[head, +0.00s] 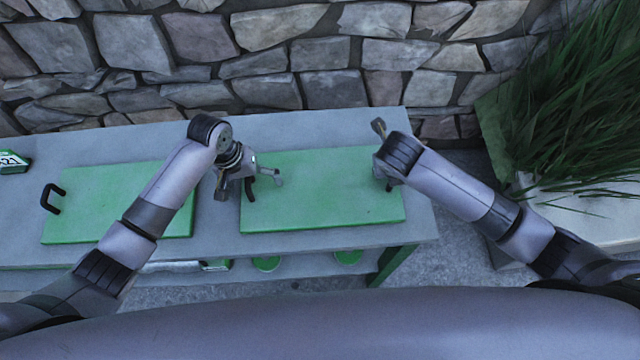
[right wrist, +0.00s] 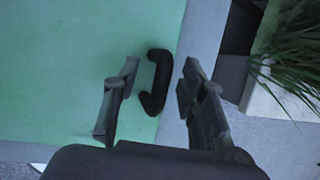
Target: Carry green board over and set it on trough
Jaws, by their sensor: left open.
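Two flat green boards lie on the grey table; I cannot tell from looks alone which one is meant. The right board (head: 320,195) also shows in the right wrist view (right wrist: 60,70). My left gripper (head: 248,180) is open at its left end, its fingers either side of a dark handle there. My right gripper (right wrist: 160,68) is open, with its fingers either side of the black handle (right wrist: 156,82) at the board's right end, not closed on it. In the head view the right gripper (head: 383,158) is partly hidden by its arm. I cannot make out a trough.
The left board (head: 90,205) has a black handle (head: 51,198) and is partly covered by my left arm. The table (head: 300,128) stands before a stone wall (head: 290,60). A grassy plant (head: 570,110) is at the right. Green round things (head: 267,263) sit below the tabletop.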

